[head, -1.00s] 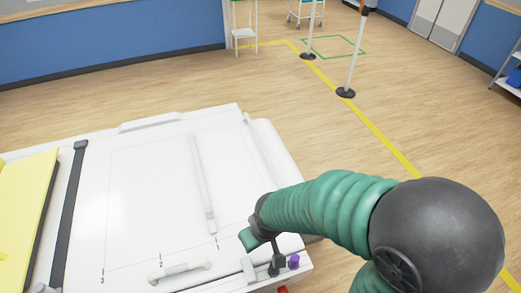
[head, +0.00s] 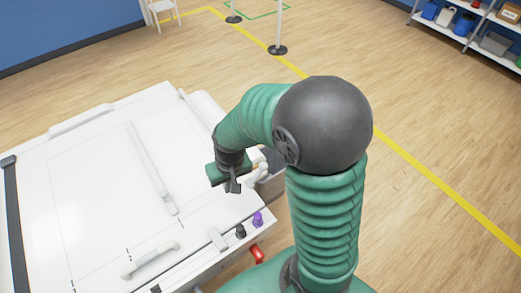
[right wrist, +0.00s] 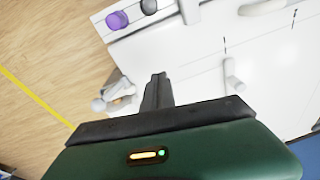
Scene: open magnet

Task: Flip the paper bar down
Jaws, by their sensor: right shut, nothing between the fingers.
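A long white bar (head: 150,165), which looks like the paper bar, lies along the white top of the machine (head: 85,190) in the head view. Its near end (right wrist: 232,72) shows right of my fingers in the right wrist view. My right gripper (head: 233,186) is over the right edge of the top, right of the bar and apart from it. Its dark fingers (right wrist: 158,88) are shut with nothing between them. A white jointed piece (right wrist: 115,95) is beside the fingers; it shows partly behind the gripper in the head view (head: 258,173). My left gripper is not in view.
A white handle (head: 150,260) is at the front of the top. A white lever (head: 217,238), a black knob (head: 240,231), a purple knob (head: 257,219) and a red knob (head: 257,252) line the front right corner. Open floor lies to the right.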

